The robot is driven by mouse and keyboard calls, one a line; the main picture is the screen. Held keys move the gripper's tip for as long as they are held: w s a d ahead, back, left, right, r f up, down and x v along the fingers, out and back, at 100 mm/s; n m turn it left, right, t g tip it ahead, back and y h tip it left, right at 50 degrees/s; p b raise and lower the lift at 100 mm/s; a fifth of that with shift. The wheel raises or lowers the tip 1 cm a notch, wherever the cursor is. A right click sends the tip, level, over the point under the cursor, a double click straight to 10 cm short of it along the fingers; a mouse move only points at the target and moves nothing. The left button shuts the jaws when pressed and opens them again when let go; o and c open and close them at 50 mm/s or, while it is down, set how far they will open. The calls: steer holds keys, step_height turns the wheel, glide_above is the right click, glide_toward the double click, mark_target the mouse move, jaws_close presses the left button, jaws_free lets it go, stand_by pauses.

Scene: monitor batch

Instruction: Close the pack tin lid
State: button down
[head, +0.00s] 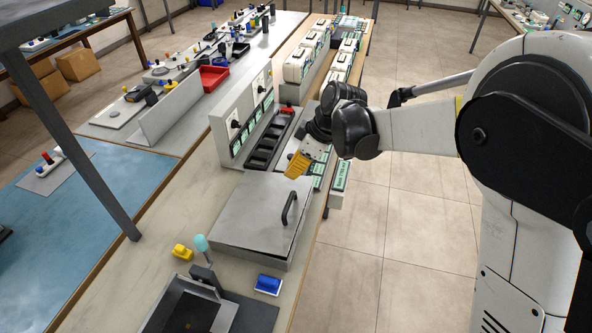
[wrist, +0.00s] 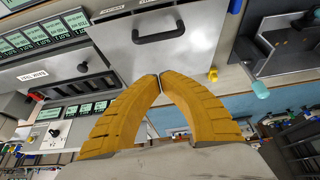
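The pack tin (head: 245,258) is a flat grey metal box on the bench. Its lid (head: 250,212) lies down over the tin, with a thin dark line under its near edge; I cannot tell if it is fully seated. A black bar handle (head: 289,208) stands on the lid's right side. In the wrist view the lid (wrist: 195,60) and handle (wrist: 158,32) show beyond my fingers. My gripper (head: 292,176) has yellow fingers and is above the tin's far right corner, apart from the handle. In the wrist view the fingertips (wrist: 160,77) meet with nothing between them.
Floor is open to the right.

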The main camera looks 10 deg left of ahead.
steer(key=b, duration=0.2)
glide_above(291, 201)
steer(key=a, duration=0.3)
step_height(291, 201, down, 7)
steer(key=shift+w+d+f+b, duration=0.15)
steer(key=shift+d+f, duration=0.15)
steer(key=shift+f, duration=0.3)
steer(key=shift+s+d+f+b, duration=0.15)
steer(key=shift+d+f, duration=0.15)
steer(key=shift+f, duration=0.3)
steer(key=shift+w+d+f, duration=0.1)
steer(key=shift+d+f, duration=0.15)
steer(key=shift+f, duration=0.3)
steer(key=f+b, duration=0.1)
steer(key=f, duration=0.1)
steer(key=d+f+b, duration=0.1)
steer(key=b, duration=0.1)
steer(key=shift+d+f, duration=0.2)
steer(key=shift+f, duration=0.2)
steer(key=shift+r, duration=0.25)
